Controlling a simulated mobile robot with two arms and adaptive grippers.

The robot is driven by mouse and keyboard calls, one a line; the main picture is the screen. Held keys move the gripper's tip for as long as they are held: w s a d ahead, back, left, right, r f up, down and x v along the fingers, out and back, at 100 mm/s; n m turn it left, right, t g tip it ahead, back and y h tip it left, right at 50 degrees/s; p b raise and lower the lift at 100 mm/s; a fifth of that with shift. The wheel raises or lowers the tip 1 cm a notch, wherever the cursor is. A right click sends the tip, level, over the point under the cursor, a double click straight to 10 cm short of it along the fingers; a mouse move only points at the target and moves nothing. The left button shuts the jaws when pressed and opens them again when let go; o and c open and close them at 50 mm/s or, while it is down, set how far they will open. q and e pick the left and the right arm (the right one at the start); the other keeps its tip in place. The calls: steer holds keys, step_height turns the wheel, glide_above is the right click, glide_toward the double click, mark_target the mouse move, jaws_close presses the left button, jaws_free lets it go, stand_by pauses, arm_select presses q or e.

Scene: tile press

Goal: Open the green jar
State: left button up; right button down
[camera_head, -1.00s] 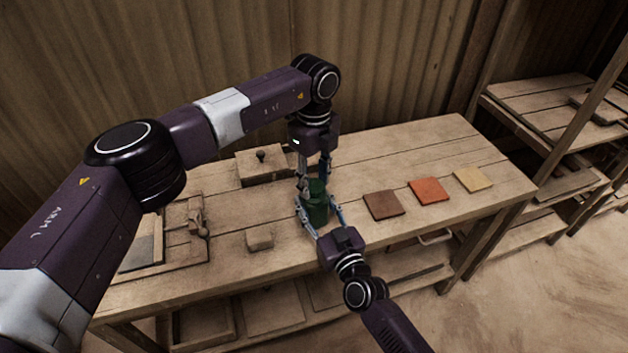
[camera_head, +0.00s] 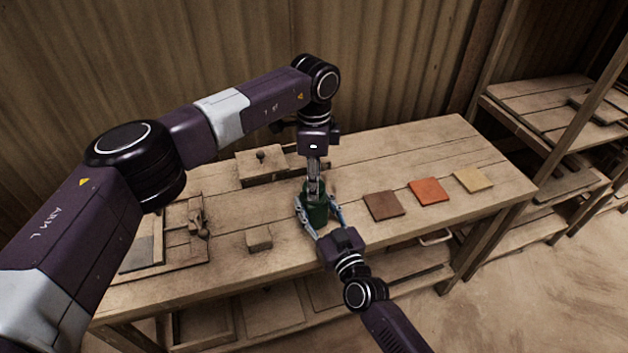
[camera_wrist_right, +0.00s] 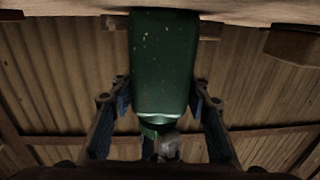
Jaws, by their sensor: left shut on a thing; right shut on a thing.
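The green jar (camera_head: 316,215) stands upright on the workbench, and it also fills the middle of the right wrist view (camera_wrist_right: 163,65). My right gripper (camera_head: 319,208) is shut around the jar's body, one finger on each side. My left gripper (camera_head: 314,186) points straight down from above and is shut on the jar's lid. In the right wrist view, a green lid part (camera_wrist_right: 153,132) shows at the jar's lower end beside the left fingertips (camera_wrist_right: 165,147). The left fingers partly hide the lid; I cannot tell whether it is loose.
Brown (camera_head: 384,205), orange (camera_head: 430,190) and yellow (camera_head: 474,180) tiles lie right of the jar. A wooden block (camera_head: 259,238) and a wooden press frame (camera_head: 197,228) are left. A knobbed wooden box (camera_head: 262,166) stands behind.

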arm_select(q)
steer(key=shift+r, duration=0.15)
steer(key=shift+r, duration=1)
steer(key=shift+r, duration=2)
arm_select(e)
steer(key=c, duration=1)
jaws_free()
